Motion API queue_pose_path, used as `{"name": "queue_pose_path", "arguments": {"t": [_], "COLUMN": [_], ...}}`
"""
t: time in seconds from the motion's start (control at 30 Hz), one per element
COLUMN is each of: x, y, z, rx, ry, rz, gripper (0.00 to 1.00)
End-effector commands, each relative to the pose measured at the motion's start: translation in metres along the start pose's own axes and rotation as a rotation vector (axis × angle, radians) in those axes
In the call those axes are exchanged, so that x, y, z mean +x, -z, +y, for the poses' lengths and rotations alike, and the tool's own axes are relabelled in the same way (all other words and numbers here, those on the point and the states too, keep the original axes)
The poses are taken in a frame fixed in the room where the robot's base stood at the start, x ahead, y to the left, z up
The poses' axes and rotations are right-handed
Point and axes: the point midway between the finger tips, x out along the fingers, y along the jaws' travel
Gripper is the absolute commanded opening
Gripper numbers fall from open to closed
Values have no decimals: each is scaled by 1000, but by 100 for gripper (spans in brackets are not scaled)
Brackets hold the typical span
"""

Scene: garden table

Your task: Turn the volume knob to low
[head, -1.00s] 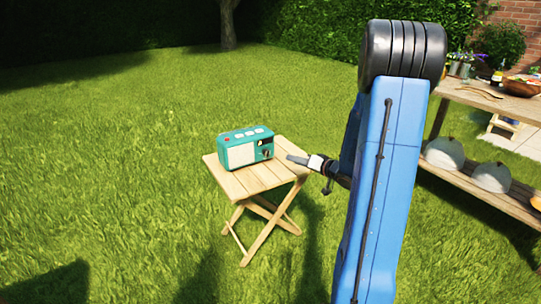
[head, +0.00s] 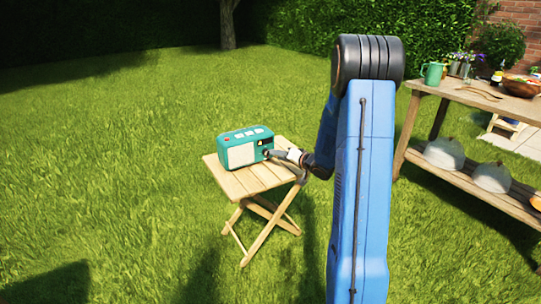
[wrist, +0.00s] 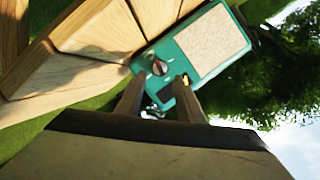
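The teal radio (head: 240,150) stands on a small folding wooden table, with its pale speaker panel facing me. In the wrist view the radio (wrist: 190,35) is tilted, and its round volume knob (wrist: 160,68) with a light pointer line shows beside the speaker panel. My gripper (head: 270,153) reaches in from the right at the radio's knob end. In the wrist view my gripper (wrist: 159,80) is open, with its two fingers apart and the knob between and just beyond the tips. I cannot tell whether they touch the radio. In the head view the tips cover the knob.
The small slatted table (head: 262,180) stands on grass, with free lawn around it. A larger wooden table (head: 480,98) at the right holds a green mug (head: 432,73), a bowl (head: 520,86) and other things; grey domes (head: 443,153) sit on its lower shelf.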

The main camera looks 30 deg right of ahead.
Motion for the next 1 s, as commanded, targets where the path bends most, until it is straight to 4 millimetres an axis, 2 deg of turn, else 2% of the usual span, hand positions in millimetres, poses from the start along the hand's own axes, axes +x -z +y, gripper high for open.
{"name": "queue_pose_path", "arguments": {"t": [0.1, 0.33, 0.5, 0.8, 0.93, 1.0], "x": [22, 50, 59, 61, 61, 61], "y": [-1, 0, 0, 0, 0, 0], "z": [0, 0, 0, 0, 0, 0], "rx": [0, 0, 1, 0, 0, 0], "ry": [1, 1, -1, -1, -1, -1], "rz": [-3, -1, -1, 0, 0, 0], "gripper": [35, 35, 35, 35, 5, 5]}}
